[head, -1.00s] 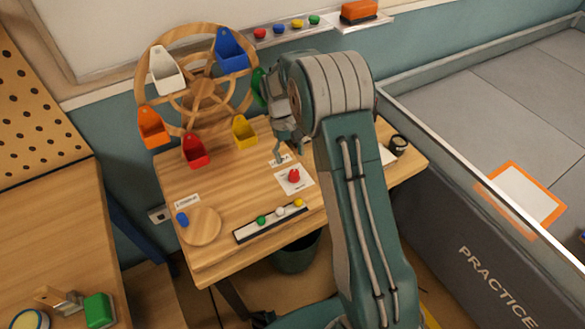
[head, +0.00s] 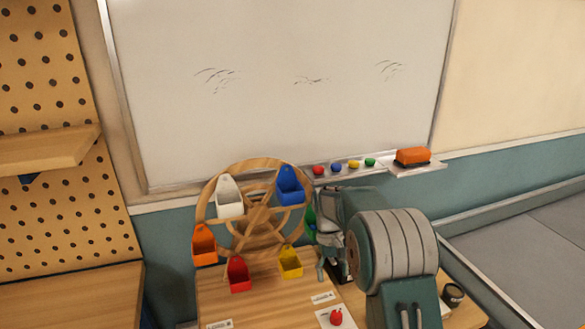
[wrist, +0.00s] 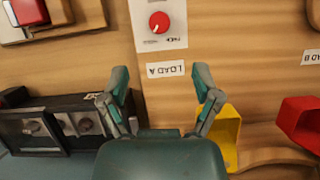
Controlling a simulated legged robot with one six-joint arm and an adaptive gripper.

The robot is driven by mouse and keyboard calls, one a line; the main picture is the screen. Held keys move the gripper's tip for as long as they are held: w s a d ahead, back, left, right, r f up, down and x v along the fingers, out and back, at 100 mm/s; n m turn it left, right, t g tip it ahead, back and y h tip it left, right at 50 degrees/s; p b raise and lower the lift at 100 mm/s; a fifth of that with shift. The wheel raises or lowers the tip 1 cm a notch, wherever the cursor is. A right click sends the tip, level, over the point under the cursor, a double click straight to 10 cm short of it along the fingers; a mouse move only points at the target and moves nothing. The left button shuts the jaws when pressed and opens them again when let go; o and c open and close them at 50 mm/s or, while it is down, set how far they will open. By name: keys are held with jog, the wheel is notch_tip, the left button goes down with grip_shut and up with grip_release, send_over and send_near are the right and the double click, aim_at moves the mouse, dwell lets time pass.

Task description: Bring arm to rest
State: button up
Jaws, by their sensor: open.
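My gripper (head: 322,264) hangs over the wooden table, just right of the wooden wheel. In the wrist view my gripper (wrist: 162,76) has its two fingers spread wide with nothing between them. A white label reading LOAD A (wrist: 165,69) lies upside down beyond the fingertips. The large grey and teal joint of my arm stands at the lower right of the head view.
The wheel (head: 258,213) carries several coloured buckets; the yellow bucket (wrist: 226,137) is close to my right finger. A red knob (wrist: 159,22) sits on a white card. A black box (wrist: 60,125) stands at left. A whiteboard (head: 280,80) is behind.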

jog(key=s+r+m+t, duration=0.1)
jog(key=s+r+t, duration=0.4)
jog(key=s+r, duration=0.95)
jog(key=s+r+t, duration=0.1)
jog(key=s+t, duration=0.1)
jog(key=s, duration=0.5)
jog(key=s+d+r+m+t+y, duration=0.1)
jog(key=s+r+t, duration=0.1)
jog(key=s, duration=0.6)
jog(key=shift+t, duration=0.5)
